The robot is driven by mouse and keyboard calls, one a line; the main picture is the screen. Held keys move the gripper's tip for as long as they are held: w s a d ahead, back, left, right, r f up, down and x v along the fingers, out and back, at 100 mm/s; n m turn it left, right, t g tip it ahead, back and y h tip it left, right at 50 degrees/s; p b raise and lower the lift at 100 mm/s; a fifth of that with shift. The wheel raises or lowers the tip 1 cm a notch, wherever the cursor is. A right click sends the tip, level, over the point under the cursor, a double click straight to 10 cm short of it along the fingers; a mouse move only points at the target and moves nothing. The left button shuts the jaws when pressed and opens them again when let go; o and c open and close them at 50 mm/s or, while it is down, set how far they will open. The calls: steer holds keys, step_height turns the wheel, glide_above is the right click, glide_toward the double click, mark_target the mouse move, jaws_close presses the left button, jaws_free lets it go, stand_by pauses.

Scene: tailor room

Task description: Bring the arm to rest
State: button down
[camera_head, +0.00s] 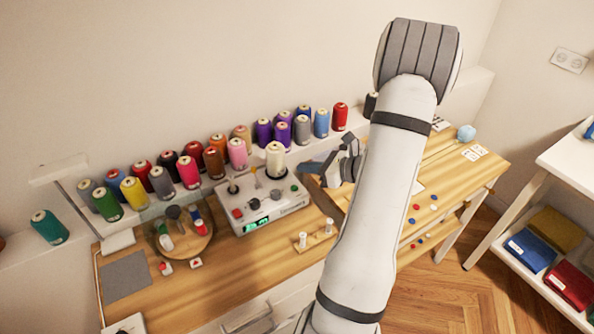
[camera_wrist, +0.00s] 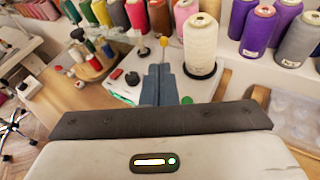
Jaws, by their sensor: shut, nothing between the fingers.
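My white arm (camera_head: 375,190) reaches up across the head view and bends over the workbench. My gripper (camera_head: 307,168) shows partly behind it, beside the winding machine. In the wrist view my gripper (camera_wrist: 159,70) has its two blue-grey fingers together, with nothing between them. The fingers point at the machine's top, near a small yellow-tipped lever (camera_wrist: 163,42). Whether they touch the machine is unclear. The light grey machine (camera_head: 262,213) has a green display, and a cream thread cone (camera_head: 275,160) stands upright at its back right.
Several coloured thread cones (camera_head: 187,172) line the shelf along the wall. A round wooden tray (camera_head: 190,240) with small spools sits left of the machine. A small wooden stand (camera_head: 314,238) with two pegs is in front. A white shelf unit (camera_head: 560,165) stands at right.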

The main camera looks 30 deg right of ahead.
steer(key=shift+r, duration=0.1)
stand_by(0.6)
steer(key=s+a+r+n+g, duration=0.3)
steer(key=a+r+n+g, duration=0.15)
steer(key=a+n, duration=0.4)
steer(key=s+a+r+n+g, duration=0.3)
steer(key=s+a+n+g, duration=0.15)
steer(key=a+n, duration=0.4)
steer(key=s+a+r+n+h, duration=0.5)
steer(key=s+r+n+h, duration=0.2)
steer(key=n, duration=0.6)
steer(key=shift+s+n+h, duration=0.3)
steer(key=shift+s+h, duration=0.2)
steer(key=shift+s, duration=0.45)
steer(key=c, duration=2.2)
jaws_free()
